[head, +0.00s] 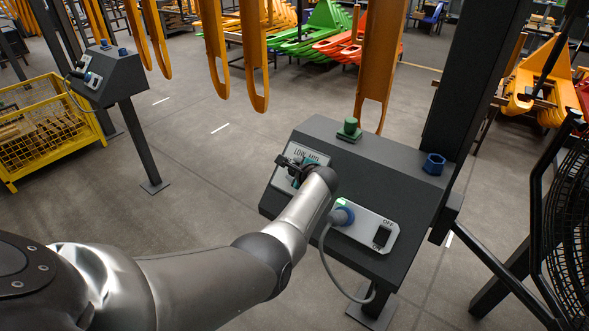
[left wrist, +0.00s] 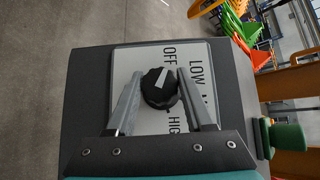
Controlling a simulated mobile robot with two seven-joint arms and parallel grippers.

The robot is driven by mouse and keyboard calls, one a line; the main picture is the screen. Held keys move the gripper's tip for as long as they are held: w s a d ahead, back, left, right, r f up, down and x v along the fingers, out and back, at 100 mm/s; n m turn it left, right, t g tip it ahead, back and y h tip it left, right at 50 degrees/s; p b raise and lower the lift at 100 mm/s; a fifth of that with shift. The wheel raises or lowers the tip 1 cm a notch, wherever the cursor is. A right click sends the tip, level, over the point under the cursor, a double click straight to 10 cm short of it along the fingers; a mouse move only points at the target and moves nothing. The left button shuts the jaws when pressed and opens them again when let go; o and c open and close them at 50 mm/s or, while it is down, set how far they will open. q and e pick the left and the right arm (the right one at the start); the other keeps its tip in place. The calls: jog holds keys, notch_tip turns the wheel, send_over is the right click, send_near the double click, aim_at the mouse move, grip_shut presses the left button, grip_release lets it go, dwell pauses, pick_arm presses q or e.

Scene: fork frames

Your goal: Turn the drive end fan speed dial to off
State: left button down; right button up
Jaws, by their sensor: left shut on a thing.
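The fan speed dial (left wrist: 157,98) is a round black knob with a white pointer mark, on a pale plate lettered OFF, LOW and HIGH (left wrist: 140,60). In the left wrist view the pointer faces up and slightly right, roughly toward the OFF lettering. My left gripper (left wrist: 160,80) is shut on the dial, one finger on each side. In the head view my left gripper (head: 296,168) is at the plate (head: 310,153) on the sloped dark console (head: 370,170), and it hides the dial. My right gripper is not in view.
The console also carries a green button (head: 350,128), a blue knob (head: 434,163), and a switch plate (head: 375,228) with a blue plug and cable. A second console (head: 110,75) stands far left by a yellow cage (head: 50,130). A black fan (head: 570,220) is at right.

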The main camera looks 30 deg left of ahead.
pick_arm(q)
jog(key=shift+n+g, duration=0.6)
jog(key=shift+n, duration=0.2)
jog(key=shift+c, duration=1.4)
grip_release()
